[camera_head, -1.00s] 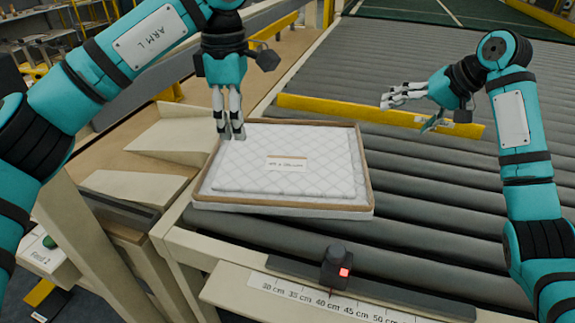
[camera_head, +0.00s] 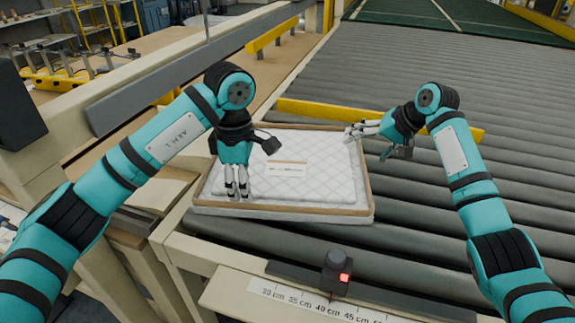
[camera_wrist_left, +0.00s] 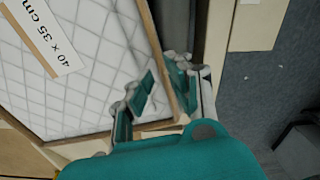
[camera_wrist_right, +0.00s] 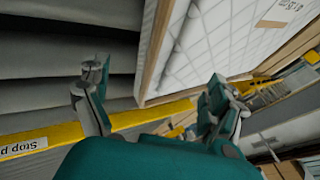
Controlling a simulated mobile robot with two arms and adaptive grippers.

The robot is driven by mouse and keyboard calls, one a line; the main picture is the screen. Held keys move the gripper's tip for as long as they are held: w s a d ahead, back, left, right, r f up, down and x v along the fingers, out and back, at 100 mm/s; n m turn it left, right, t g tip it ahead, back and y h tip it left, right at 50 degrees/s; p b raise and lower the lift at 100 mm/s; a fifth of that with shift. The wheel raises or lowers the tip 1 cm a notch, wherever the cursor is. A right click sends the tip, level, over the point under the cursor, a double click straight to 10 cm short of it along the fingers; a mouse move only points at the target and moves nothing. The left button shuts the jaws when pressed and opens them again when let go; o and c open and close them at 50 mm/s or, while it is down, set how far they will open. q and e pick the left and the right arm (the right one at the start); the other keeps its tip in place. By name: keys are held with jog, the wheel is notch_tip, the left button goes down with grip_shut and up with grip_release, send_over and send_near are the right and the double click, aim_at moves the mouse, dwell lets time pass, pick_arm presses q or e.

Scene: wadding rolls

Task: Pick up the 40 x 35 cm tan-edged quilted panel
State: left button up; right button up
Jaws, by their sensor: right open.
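The tan-edged quilted panel (camera_head: 325,185) lies flat, white with a tan rim, at the left end of the rollers. Its label (camera_wrist_left: 55,45) reads 40 x 35 cm in the left wrist view. My left gripper (camera_head: 238,196) points down at the panel's near left part. In the left wrist view its fingers (camera_wrist_left: 158,85) are a little apart, on either side of the tan rim; contact is unclear. My right gripper (camera_head: 349,133) is open and empty at the panel's far right corner. In the right wrist view the panel's edge (camera_wrist_right: 153,55) shows between its spread fingers (camera_wrist_right: 158,85).
Grey rollers (camera_head: 450,120) stretch to the right and back. A yellow bar (camera_head: 300,108) crosses them behind the panel. In front stand a black block with a red light (camera_head: 337,272) and a centimetre scale (camera_head: 300,300). A beige frame lies to the left.

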aim_at(354, 154)
pick_arm(q)
jog(key=shift+f, duration=1.9)
pick_arm(e)
jog(key=shift+x, duration=1.9)
